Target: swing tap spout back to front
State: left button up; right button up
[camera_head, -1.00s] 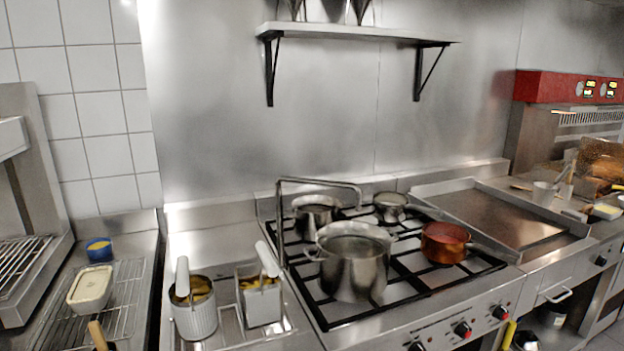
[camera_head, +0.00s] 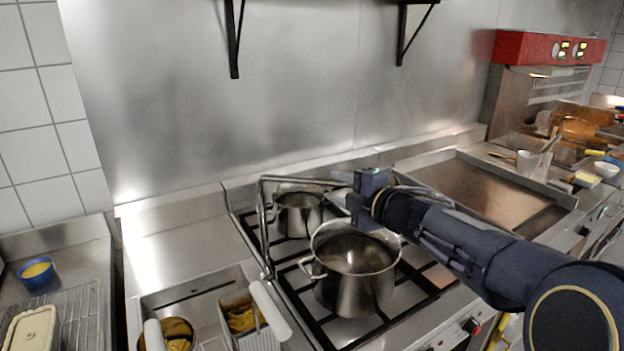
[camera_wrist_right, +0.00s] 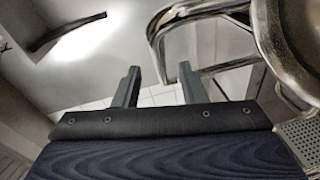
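The tap is a thin bent metal pipe in the head view. Its upright stands at the left edge of the stove, and its spout (camera_head: 305,181) runs right from the top, above a small pot at the back left. My right gripper (camera_head: 337,197) is beside the spout's free end, pointing left. In the right wrist view its two fingers (camera_wrist_right: 160,88) are apart, with no object clearly held between them. A bent metal pipe (camera_wrist_right: 154,38), apparently the tap, shows just beyond them. Whether a finger touches it I cannot tell. My left gripper is out of view.
A large steel pot (camera_head: 352,270) stands just in front of and below my right gripper. The small pot (camera_head: 297,215) sits behind it. Fryer baskets (camera_head: 240,318) are at the front left. A flat griddle (camera_head: 480,190) lies to the right, partly behind my right arm.

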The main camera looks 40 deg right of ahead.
aim_at(330, 184)
jog(key=shift+w+f, duration=0.2)
jog(key=shift+w, duration=1.2)
jog(key=shift+w+f, duration=0.15)
jog(key=shift+w, duration=1.2)
grip_shut()
